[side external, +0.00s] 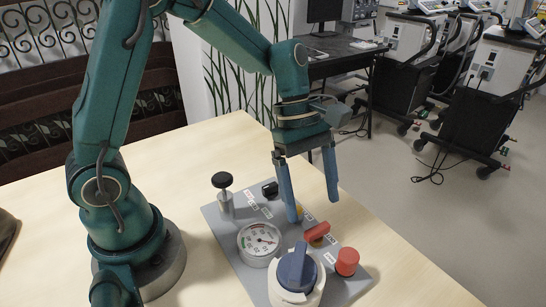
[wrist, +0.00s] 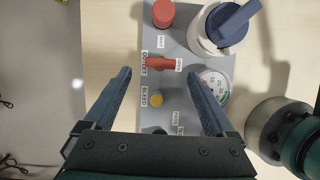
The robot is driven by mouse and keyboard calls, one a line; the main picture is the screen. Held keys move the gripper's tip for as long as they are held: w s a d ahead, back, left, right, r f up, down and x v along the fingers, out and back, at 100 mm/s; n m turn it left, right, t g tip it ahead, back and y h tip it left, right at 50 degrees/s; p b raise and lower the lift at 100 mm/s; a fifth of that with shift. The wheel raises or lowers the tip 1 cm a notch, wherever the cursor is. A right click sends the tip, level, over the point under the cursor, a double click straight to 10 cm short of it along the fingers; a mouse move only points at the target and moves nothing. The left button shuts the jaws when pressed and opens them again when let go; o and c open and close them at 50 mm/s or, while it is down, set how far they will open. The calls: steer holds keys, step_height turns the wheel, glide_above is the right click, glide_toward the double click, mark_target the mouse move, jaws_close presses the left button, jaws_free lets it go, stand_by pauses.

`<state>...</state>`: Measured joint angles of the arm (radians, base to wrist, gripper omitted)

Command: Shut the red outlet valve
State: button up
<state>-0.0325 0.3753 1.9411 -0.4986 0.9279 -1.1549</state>
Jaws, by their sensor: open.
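The red outlet valve (side external: 317,232) has a short red lever handle on the grey panel (side external: 222,238). In the wrist view the red handle (wrist: 159,63) lies crosswise beside a label that reads OUTLET. My gripper (side external: 313,208) is open and empty, its two blue fingers pointing down above the panel, just behind the red handle in the side view. In the wrist view the gripper (wrist: 160,71) has its fingertips on either side of the handle, with gaps on both sides. I cannot tell their exact height above it.
A red round knob (side external: 347,260), a blue-handled white valve (side external: 297,272), a pressure gauge (side external: 259,243), a black-topped post (side external: 223,190) and a black knob (side external: 270,190) crowd the panel. A yellow button (wrist: 156,100) sits near the outlet handle. The wooden table (side external: 200,155) around is mostly clear.

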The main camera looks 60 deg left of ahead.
mark_target(317, 227)
steer(key=shift+x, duration=2.2)
steer(key=c, duration=1.4)
